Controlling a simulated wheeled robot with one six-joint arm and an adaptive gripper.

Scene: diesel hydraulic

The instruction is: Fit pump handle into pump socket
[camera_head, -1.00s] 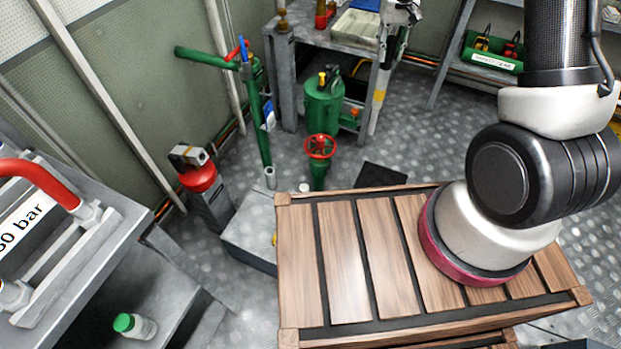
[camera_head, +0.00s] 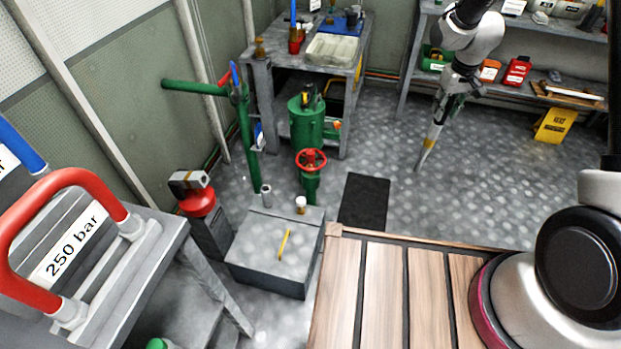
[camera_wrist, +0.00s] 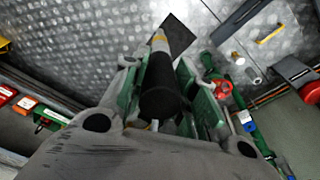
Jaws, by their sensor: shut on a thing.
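My gripper (camera_head: 443,104) is shut on the pump handle (camera_head: 430,145), a long rod hanging slightly tilted above the open floor right of the bench. In the wrist view the handle's black grip (camera_wrist: 160,85) lies between the green-edged fingers of my gripper (camera_wrist: 160,72); its far end shows grey with a yellow band. A short grey upright tube (camera_head: 266,194), which looks like the pump socket, stands at the grey box's back-left edge. It also shows in the wrist view (camera_wrist: 254,74). The handle is well apart from it.
A red valve wheel (camera_head: 311,160) and green pipe (camera_head: 247,140) stand behind. A wooden-topped table (camera_head: 385,300) is in front. Floor around the dark mat (camera_head: 364,203) is clear.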

